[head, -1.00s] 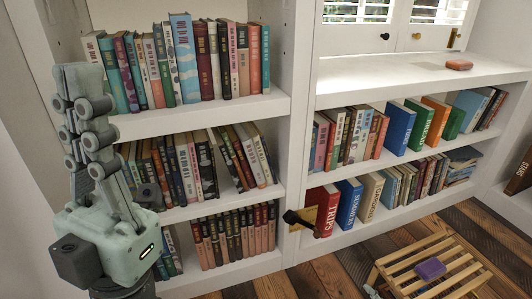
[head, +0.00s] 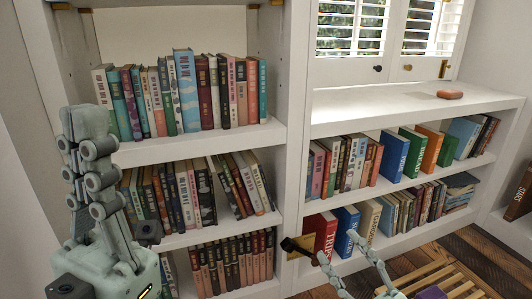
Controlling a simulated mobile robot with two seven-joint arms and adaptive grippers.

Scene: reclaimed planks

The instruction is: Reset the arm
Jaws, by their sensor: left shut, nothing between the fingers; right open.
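My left gripper (head: 82,130) is at the left side of the head view, its grey-green fingers pointing up and closed together, with nothing between them. It stands in front of the white bookshelf. My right gripper (head: 338,246) enters from the bottom right with its two pale fingers spread apart and empty. Its fingers overlap the lower shelf books in the picture; I cannot tell the distance to them. Most of the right arm is outside the picture.
A white bookshelf (head: 215,139) with several rows of books fills the back. An orange-red block (head: 450,94) lies on the window ledge. A slatted wooden stool (head: 467,281) with a purple block (head: 432,293) is at the bottom right, on the plank floor (head: 456,241).

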